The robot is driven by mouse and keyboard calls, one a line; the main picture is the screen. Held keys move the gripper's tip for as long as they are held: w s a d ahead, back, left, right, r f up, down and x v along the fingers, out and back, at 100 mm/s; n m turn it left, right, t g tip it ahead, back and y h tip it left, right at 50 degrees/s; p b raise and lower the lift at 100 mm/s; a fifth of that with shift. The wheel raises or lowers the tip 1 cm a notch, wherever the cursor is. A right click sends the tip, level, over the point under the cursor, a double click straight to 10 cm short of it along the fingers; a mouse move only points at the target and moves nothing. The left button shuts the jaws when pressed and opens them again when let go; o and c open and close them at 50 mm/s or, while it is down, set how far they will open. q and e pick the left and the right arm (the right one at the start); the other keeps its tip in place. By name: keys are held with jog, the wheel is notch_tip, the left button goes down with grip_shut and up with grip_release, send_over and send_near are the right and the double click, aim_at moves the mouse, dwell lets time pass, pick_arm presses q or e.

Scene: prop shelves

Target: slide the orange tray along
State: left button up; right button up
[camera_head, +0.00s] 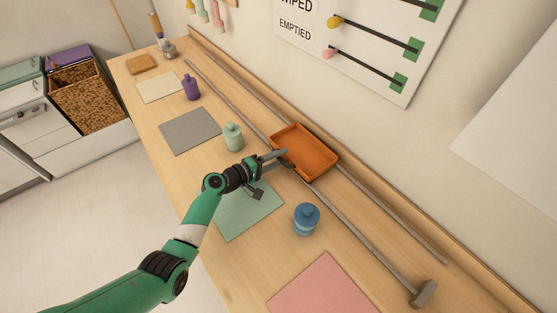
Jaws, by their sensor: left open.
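The orange tray (318,158) sits across two parallel metal rails (352,222) near the back of the wooden bench. It looks empty. My left gripper (287,158) reaches in from the left and has its open fingers at the tray's near-left edge. The fingertips overlap the tray's rim in the picture, and I cannot tell whether they touch it. My right gripper is not in view.
A mint bottle (233,137) stands left of the tray and a blue bottle (306,219) nearer the front. Green (247,212), grey (188,131) and pink (323,288) mats lie along the bench. An end stop (424,293) sits at the rail's near end.

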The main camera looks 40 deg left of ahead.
pick_arm(q)
grip_shut()
dwell(1.4)
